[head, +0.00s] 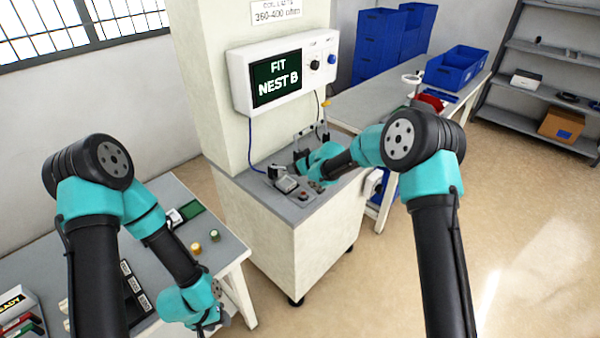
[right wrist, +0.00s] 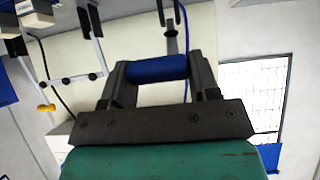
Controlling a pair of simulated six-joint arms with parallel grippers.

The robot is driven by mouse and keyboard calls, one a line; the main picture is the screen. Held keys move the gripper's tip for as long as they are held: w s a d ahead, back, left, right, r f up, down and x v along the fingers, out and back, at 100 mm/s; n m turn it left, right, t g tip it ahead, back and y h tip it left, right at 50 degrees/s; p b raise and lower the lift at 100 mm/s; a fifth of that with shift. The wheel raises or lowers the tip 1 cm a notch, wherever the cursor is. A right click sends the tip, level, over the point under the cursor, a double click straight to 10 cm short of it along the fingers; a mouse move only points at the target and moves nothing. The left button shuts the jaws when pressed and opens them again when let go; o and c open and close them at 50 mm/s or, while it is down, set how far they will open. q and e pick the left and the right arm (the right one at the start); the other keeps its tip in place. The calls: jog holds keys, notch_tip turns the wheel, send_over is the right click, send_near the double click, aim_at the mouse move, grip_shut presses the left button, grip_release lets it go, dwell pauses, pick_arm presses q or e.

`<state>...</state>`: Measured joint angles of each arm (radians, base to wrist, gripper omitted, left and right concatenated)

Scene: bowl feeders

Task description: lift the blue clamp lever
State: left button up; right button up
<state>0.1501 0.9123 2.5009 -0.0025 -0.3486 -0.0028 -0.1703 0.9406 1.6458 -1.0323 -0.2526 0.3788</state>
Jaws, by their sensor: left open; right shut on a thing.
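The blue grip of the clamp lever (right wrist: 157,68) shows in the right wrist view as a short thick blue cylinder. It lies crosswise between the two dark fingers of my right gripper (right wrist: 158,80), which is shut on it. In the head view my right gripper (head: 301,160) reaches over the cabinet top, and the lever cannot be told apart there. My left gripper (head: 210,322) hangs low by the right edge of the left table, at the bottom of the head view. It is open, and its fingertips show only in small part.
The cabinet top (head: 318,205) carries small grey fixtures (head: 286,184). The left table (head: 225,240) holds small cylinders (head: 196,248) and trays. Blue bins (head: 455,67) stand on the back bench. Open floor lies at right.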

jog(key=shift+w+a+r, duration=0.3)
jog(key=shift+r, duration=0.3)
jog(key=shift+w+a+r, duration=0.25)
jog(key=shift+w+r, duration=0.05)
jog(key=shift+r, duration=0.25)
jog(key=o, duration=1.3)
jog(key=shift+f, duration=0.1)
jog(key=v, duration=1.7)
jog(key=shift+s+d, duration=0.1)
jog(key=shift+s, duration=0.1)
